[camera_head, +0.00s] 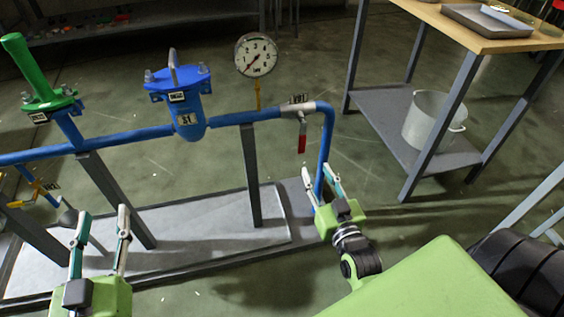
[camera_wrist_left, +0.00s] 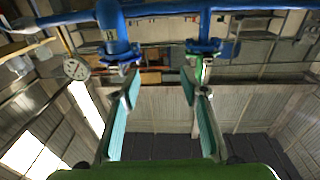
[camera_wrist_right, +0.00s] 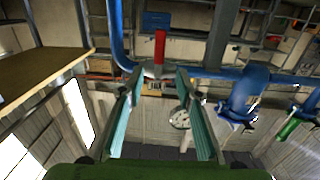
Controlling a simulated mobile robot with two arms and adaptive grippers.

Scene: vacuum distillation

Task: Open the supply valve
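A valve (camera_head: 299,107) with a hanging red lever (camera_head: 302,138) sits on the right part of the blue pipe; its small label is hard to read. The red lever also shows in the right wrist view (camera_wrist_right: 160,48), beyond the fingertips. A green-handled valve (camera_head: 37,78) stands at the left, and a small yellow-handled valve (camera_head: 38,190) sits low at the left. I cannot tell which is the supply valve. My right gripper (camera_head: 318,173) is open and empty, in front of the pipe's right bend, below the red lever. My left gripper (camera_head: 101,222) is open and empty at the lower left.
The blue pipe (camera_head: 130,139) carries a blue strainer (camera_head: 188,108) and a round gauge (camera_head: 256,55). Grey posts (camera_head: 251,175) hold it above a grey base plate (camera_head: 205,225). A wooden-topped table (camera_head: 460,32) with a metal pot (camera_head: 430,118) on its lower shelf stands at right.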

